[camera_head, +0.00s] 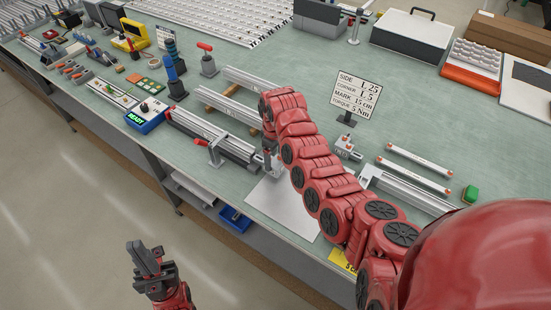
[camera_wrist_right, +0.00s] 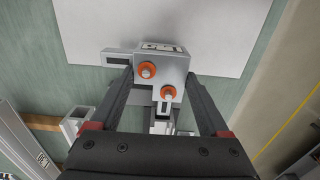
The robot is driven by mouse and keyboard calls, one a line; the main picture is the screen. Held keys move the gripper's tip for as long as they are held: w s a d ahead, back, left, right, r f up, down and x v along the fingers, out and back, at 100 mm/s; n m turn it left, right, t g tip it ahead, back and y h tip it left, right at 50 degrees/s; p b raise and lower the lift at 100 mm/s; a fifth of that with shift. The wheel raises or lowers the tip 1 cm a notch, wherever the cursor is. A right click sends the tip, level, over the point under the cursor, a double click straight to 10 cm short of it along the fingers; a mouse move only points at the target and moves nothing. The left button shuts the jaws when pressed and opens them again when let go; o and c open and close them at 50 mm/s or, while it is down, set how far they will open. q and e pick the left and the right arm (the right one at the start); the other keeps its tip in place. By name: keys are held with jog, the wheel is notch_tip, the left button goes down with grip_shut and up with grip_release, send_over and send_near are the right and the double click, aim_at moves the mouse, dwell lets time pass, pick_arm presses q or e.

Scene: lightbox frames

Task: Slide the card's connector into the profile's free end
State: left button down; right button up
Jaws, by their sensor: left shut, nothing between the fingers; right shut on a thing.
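My right gripper (camera_wrist_right: 155,80) is shut on a grey connector block (camera_wrist_right: 150,45) with two orange-ringed screws and a small label too blurred to read for sure. One connector arm points left, another toward the bottom of the wrist view. In the head view my right gripper (camera_head: 269,168) is low over the bench's front edge; the connector there is mostly hidden. A clamped aluminium profile (camera_head: 225,141) lies just left of it; whether they touch cannot be told. The card (camera_head: 358,95) reads SIDE L 25, CORNER L 5, MARK 15 cm, TORQUE 5 Nm. My left gripper (camera_head: 150,262) is shut, empty, off the bench.
A white sheet (camera_head: 285,205) lies under the right gripper. Loose profiles (camera_head: 258,80) rest behind the clamped one. Another labelled connector (camera_head: 346,150) and two white rods (camera_head: 420,159) are right of my arm. A red-handled clamp (camera_head: 207,143) and a READY box (camera_head: 146,116) stand left.

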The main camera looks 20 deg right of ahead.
jog(key=shift+w+a+b, duration=0.75)
jog(key=shift+w+b, duration=0.15)
jog(key=shift+b, duration=1.3)
jog(key=shift+w+a+f+b, duration=0.15)
jog(key=shift+w+a+b, duration=0.2)
jog(key=shift+b, duration=0.6)
jog(key=shift+w+b, duration=0.25)
jog(key=shift+b, duration=0.15)
jog(key=shift+w+a+b, duration=0.45)
jog(key=shift+w+b, duration=0.05)
jog(key=shift+b, duration=1.05)
jog(key=o, duration=1.3)
jog(key=shift+r, duration=0.2)
